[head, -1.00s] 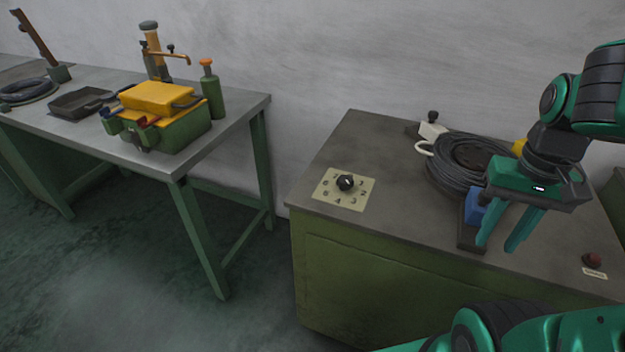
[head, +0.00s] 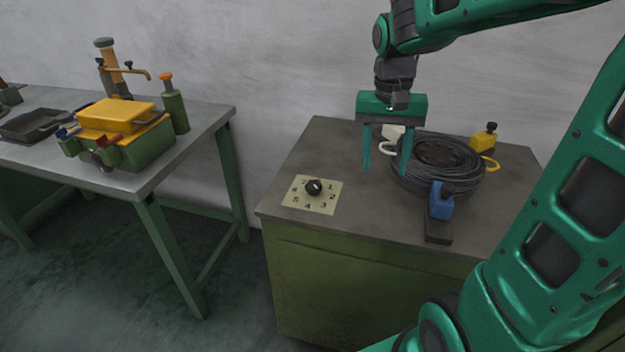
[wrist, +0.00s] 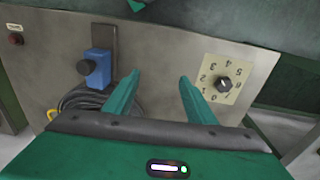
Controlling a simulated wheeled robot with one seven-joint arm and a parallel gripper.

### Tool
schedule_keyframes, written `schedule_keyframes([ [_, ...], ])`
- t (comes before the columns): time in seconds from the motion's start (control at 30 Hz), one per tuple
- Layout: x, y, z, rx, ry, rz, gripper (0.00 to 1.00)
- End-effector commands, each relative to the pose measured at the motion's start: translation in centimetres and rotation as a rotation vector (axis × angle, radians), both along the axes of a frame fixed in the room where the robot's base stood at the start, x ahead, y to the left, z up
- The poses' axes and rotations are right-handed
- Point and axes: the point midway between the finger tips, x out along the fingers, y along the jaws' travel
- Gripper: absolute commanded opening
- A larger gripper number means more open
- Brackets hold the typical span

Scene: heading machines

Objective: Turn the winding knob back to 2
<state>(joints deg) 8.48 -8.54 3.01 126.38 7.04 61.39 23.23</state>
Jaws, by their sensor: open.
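The winding knob (head: 313,187) is a black round knob on a pale numbered plate (head: 294,199), on the near left part of the green machine's grey top. It also shows in the wrist view (wrist: 223,85), at the right. Its exact pointer setting is too small to read surely. My gripper (head: 386,170) is open and empty, fingers pointing down, right of the knob and above the machine top near the cable coil. In the wrist view its two fingers (wrist: 158,78) are spread, with the knob beyond the right finger and nothing between them.
A dark cable coil (head: 415,184) lies right of the plate, with white and yellow clamps around it. A blue clamp (head: 441,203) stands in front of it. A red button (wrist: 15,39) shows in the wrist view. A bench (head: 211,118) with a yellow-green toolbox (head: 138,150) stands left.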

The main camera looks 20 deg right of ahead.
Motion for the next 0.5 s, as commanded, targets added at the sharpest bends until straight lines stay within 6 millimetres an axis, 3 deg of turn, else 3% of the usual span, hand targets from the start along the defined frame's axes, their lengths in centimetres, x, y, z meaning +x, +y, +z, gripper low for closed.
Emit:
schedule_keyframes([
  [0.03,2.7,1.7,-0.1,0.004,0.001,0.005,0.50],
  [0.2,8.9,7.2,-0.5,0.033,-0.005,-0.005,0.50],
  [0.33,11.5,10.2,-0.9,0.054,-0.007,-0.014,0.50],
  [0.5,12.7,11.8,-1.3,0.067,-0.008,-0.020,0.50],
])
